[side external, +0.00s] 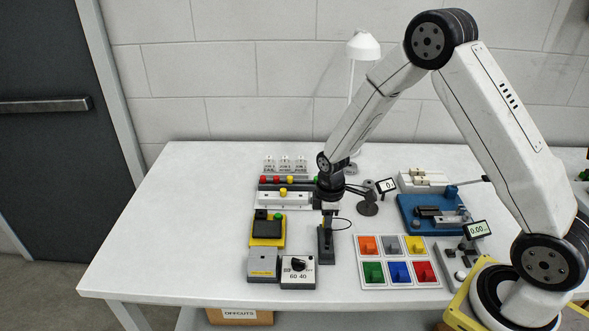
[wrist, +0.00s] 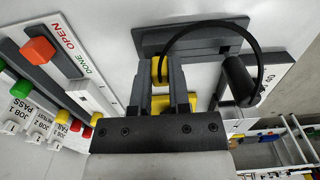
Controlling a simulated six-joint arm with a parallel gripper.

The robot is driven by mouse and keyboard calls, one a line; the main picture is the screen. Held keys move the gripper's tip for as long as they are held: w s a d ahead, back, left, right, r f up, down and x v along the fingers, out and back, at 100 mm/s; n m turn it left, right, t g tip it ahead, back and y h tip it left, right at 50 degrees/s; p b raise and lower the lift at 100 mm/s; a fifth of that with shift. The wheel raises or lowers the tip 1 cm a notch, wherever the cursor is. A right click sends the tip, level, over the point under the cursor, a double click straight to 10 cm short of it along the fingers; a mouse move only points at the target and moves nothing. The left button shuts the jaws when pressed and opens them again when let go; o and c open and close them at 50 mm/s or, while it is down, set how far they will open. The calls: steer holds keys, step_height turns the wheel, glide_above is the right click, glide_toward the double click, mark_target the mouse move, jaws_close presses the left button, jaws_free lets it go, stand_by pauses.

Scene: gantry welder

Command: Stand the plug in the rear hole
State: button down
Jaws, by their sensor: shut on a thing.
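My gripper (side external: 328,222) points down in the side view, low over the middle of the table. In the wrist view its two grey fingers (wrist: 160,75) are closed on a yellow piece (wrist: 160,66), which shows between them. I take it for the plug, but the fingers hide most of it. A dark long-footed block (side external: 326,245) is directly below the gripper; its flat base also shows in the wrist view (wrist: 200,32). A thin black cable loops out beside the gripper. I cannot make out the rear hole, nor whether the yellow piece touches the block.
A dial box (side external: 299,284) and a grey box (side external: 263,268) stand front left. A yellow-and-black unit (side external: 267,240) and a white bar (side external: 270,201) lie left. A tray of coloured blocks (side external: 398,288) is at right, a blue fixture (side external: 412,213) behind it. The table's left side is clear.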

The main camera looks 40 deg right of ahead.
steer(key=shift+f, duration=0.4)
stand_by(0.4)
steer(key=c, duration=0.5)
jaws_free()
steer(key=shift+r, duration=0.1)
steer(key=shift+r, duration=3.85)
steer(key=shift+s, duration=0.1)
